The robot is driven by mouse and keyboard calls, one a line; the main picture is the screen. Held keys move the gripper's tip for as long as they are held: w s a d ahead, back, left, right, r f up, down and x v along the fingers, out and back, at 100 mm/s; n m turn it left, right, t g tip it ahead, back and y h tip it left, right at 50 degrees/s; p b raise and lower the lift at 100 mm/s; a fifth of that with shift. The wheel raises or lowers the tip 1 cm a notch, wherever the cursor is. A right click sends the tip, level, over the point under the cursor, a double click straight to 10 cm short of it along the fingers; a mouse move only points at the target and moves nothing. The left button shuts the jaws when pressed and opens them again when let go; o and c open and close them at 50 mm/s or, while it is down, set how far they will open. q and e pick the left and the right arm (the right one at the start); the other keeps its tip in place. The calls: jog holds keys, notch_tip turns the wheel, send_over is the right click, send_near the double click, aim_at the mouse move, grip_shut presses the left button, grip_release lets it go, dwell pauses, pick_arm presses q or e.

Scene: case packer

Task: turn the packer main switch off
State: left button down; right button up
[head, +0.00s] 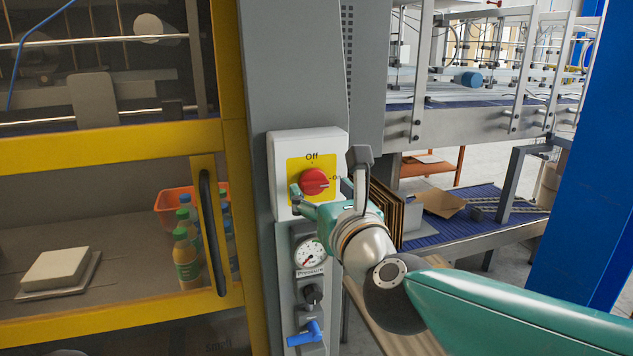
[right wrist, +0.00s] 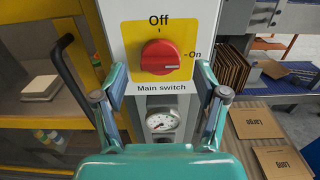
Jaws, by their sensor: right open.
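The main switch is a red rotary knob (head: 314,181) on a yellow plate, on a white box (head: 338,142) on the grey column. The knob also shows in the right wrist view (right wrist: 160,57), its white mark pointing right, close to the "On" label; "Off" is printed above it. My right gripper (head: 328,177) is open and empty in front of the box. In the right wrist view its fingers (right wrist: 160,85) stand apart to the left and right, a little below the knob. I see no contact with the knob. My left gripper is not in view.
A pressure gauge (head: 309,252) and a blue valve lever (head: 304,335) sit below the switch. A yellow-framed door with a dark handle (head: 213,230) is to the left, with bottles (head: 186,258) behind it. Cardboard blanks (right wrist: 235,70) and a conveyor lie to the right.

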aim_at(315, 184)
jog(key=shift+x, duration=1.2)
jog(key=c, duration=1.1)
